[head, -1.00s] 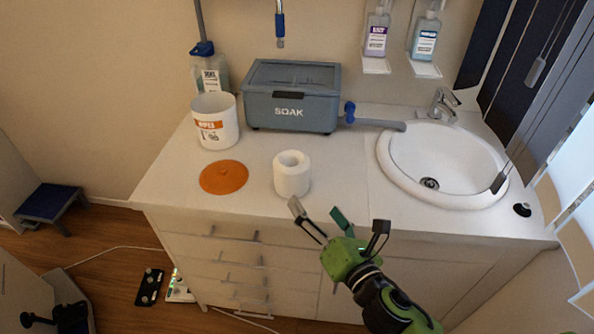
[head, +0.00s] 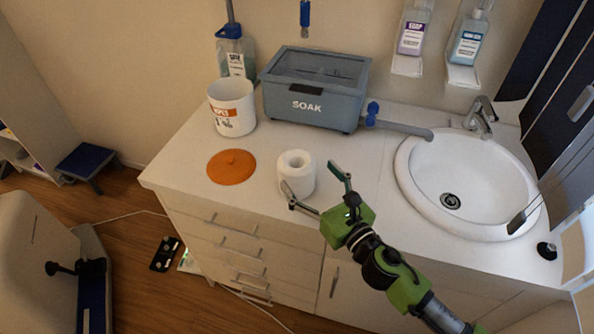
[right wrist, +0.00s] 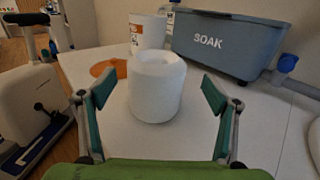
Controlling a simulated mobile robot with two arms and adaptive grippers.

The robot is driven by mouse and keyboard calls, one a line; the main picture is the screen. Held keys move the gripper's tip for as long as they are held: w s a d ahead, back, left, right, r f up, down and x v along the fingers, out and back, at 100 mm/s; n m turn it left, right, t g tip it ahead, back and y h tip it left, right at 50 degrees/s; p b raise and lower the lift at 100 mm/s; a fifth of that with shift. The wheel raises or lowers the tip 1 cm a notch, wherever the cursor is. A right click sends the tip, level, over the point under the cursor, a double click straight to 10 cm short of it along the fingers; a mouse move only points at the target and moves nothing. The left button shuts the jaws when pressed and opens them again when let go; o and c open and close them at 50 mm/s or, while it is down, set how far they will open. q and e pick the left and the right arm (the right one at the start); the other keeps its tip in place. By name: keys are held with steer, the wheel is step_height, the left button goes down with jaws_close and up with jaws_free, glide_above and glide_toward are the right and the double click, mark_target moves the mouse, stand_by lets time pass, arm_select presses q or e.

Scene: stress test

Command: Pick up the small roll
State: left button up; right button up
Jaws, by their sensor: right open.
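The small roll (head: 296,175) is white with a hole in its top and stands upright near the front edge of the white counter (head: 350,160). The roll also shows in the right wrist view (right wrist: 156,86), centred ahead of the fingers. My right gripper (head: 317,184) is open, with its two green-padded fingers pointing at the roll from the front right. In the right wrist view the gripper (right wrist: 157,100) has one finger to each side of the roll, with space between and nothing held. My left gripper is not in view.
Left of the roll lies an orange lid (head: 231,167), with a white wipes tub (head: 232,108) behind it. A grey SOAK box (head: 314,88) stands at the back. A round sink (head: 468,185) is to the right. Drawers (head: 235,245) are below.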

mark_target(300, 169)
steer(key=shift+w+a, duration=0.1)
steer(key=shift+w, duration=0.15)
steer(key=shift+w+a+r, duration=0.1)
steer(key=shift+w+a, duration=0.5)
steer(key=shift+w, duration=0.05)
steer(key=p+x, duration=0.1)
steer(key=x, duration=0.2)
steer(key=shift+a+f, duration=0.15)
steer(key=shift+f, duration=0.05)
steer(key=shift+w, duration=0.2)
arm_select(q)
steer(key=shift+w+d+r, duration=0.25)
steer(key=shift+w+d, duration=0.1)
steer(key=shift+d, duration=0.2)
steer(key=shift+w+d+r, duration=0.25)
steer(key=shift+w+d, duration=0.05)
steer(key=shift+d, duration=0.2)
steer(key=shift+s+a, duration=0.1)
arm_select(e)
steer(key=c, duration=1.4)
